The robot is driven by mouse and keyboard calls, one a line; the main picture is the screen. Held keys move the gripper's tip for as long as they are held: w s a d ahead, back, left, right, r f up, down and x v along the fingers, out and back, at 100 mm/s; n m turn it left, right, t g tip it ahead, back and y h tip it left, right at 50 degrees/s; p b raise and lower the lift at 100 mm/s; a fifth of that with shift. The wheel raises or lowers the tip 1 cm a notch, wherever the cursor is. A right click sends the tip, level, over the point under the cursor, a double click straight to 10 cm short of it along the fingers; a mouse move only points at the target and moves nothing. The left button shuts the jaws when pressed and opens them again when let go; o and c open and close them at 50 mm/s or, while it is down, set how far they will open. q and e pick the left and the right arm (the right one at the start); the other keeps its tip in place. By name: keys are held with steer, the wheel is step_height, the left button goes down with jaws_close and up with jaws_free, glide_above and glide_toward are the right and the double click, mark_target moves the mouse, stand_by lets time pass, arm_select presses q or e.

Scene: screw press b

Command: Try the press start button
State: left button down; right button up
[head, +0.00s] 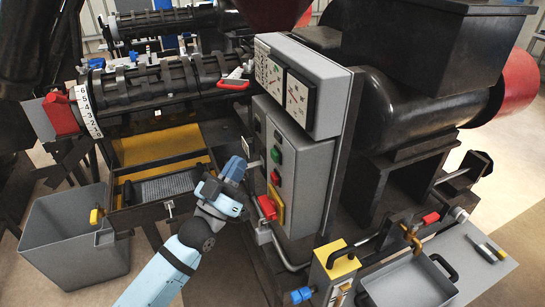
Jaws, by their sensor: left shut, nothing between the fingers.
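The grey control box (307,165) of the press stands in the middle of the head view. Its front carries a green button (277,156), a red button (275,177) below it and a dark knob (278,138) above it. A red part (267,207) with a yellow plate sits lower down. No label is readable, so I cannot tell from lettering which is the start button. My left gripper (257,163) is shut and empty, just left of the green button. I cannot tell whether its tips touch the panel. My right gripper is not in view.
Two gauges (298,98) sit in a box above the buttons. The black press barrel (150,88) runs left, with a red-handled lever (233,85). A grey bin (70,235) stands at lower left. A yellow box (333,270) and a grey tray (410,285) are at lower right.

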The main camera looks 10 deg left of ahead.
arm_select(q)
steer(key=shift+w+d, duration=0.6)
steer(key=shift+d, duration=0.35)
steer(key=shift+w+d, duration=0.6)
steer(key=shift+d, duration=0.3)
steer(key=shift+d, duration=0.1)
stand_by(0.6)
steer(key=shift+w+d, duration=0.2)
steer(key=shift+w+d, duration=0.25)
steer(key=shift+d, duration=0.1)
stand_by(0.8)
stand_by(0.3)
steer(key=shift+s+a, duration=0.5)
steer(key=shift+a, duration=0.2)
steer(key=s+a, duration=0.2)
steer(key=a+p, duration=0.1)
steer(key=a, duration=0.1)
steer(key=shift+s+a, duration=0.1)
steer(key=shift+s, duration=0.3)
